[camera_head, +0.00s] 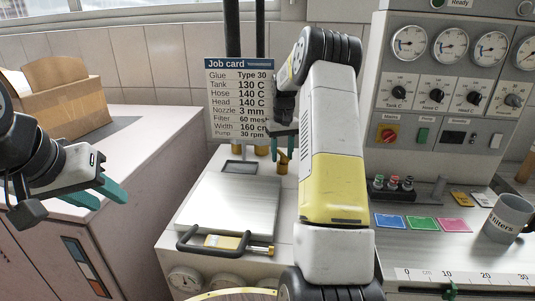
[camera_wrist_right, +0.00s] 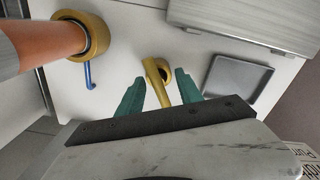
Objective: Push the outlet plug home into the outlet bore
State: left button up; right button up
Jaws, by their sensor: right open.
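My right gripper (camera_wrist_right: 160,79) is open, one teal finger on each side of the fitting. I cannot tell whether the fingers touch it. In the head view the right gripper (camera_head: 284,142) is partly hidden by its wrist, above a brass piece (camera_head: 282,166). I cannot make out a separate outlet plug. My left gripper (camera_head: 104,193) is open and empty, over the side of the left cabinet.
A metal lid (camera_head: 228,203) with a black handle lies in front of the fittings. A small grey tray (camera_wrist_right: 238,79) is beside the outlet. An orange hose (camera_wrist_right: 45,46) with a brass collar stands nearby. A mug (camera_head: 508,218) and coloured cards are at right.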

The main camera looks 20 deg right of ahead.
aim_at(283, 154)
jog(key=r, duration=0.6)
jog(key=shift+d+r, duration=0.25)
jog(key=shift+r, duration=0.1)
